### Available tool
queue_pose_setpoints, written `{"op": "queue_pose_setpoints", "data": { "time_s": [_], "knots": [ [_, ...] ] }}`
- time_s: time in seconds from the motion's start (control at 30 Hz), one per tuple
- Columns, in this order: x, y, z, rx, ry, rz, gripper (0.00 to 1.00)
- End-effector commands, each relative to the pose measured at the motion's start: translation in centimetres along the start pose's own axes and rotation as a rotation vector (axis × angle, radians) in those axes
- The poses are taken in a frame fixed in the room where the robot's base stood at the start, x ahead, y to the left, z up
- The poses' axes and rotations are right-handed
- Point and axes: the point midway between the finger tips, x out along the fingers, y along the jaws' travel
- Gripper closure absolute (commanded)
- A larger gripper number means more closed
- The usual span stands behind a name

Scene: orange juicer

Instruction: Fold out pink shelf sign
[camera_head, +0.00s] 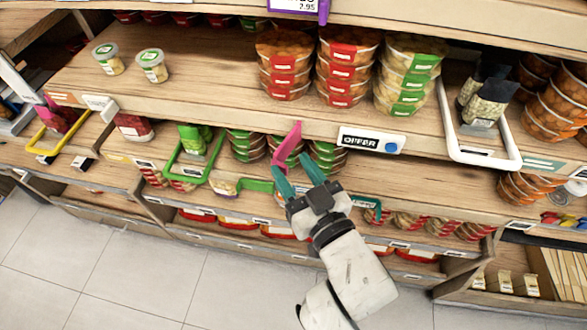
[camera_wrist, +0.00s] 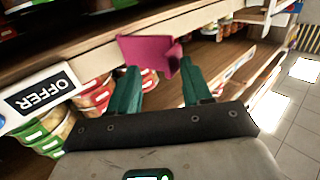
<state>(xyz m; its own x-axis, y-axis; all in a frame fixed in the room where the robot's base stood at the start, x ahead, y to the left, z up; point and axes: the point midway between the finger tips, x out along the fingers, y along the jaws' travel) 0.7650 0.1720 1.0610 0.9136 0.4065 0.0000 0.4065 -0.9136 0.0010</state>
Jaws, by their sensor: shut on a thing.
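The pink shelf sign (camera_head: 287,146) sticks out from the front edge of the upper shelf, near the middle of the head view. In the wrist view it is a pink panel (camera_wrist: 148,53) with a bent side part at its right. My gripper (camera_head: 296,168) reaches up to the sign from below, with its teal fingers at the sign's lower part. In the wrist view the gripper (camera_wrist: 160,70) has its fingertips on either side of the sign, shut on it. The exact contact is partly hidden.
A white OFFER label (camera_head: 371,141) is on the shelf edge to the right. A green frame (camera_head: 196,172) and a white frame (camera_head: 482,154) jut from the shelves. The tiled floor (camera_head: 130,270) in front is clear.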

Motion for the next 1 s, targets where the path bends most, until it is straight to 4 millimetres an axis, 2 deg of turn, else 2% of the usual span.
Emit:
{"op": "queue_pose_setpoints", "data": {
  "time_s": [0.03, 1.0],
  "knots": [
    [-0.2, 0.8, -0.4, -0.003, 0.002, 0.014, 0.65],
    [-5.5, 3.5, -0.1, -0.001, -0.001, 0.003, 0.65]
  ]
}}
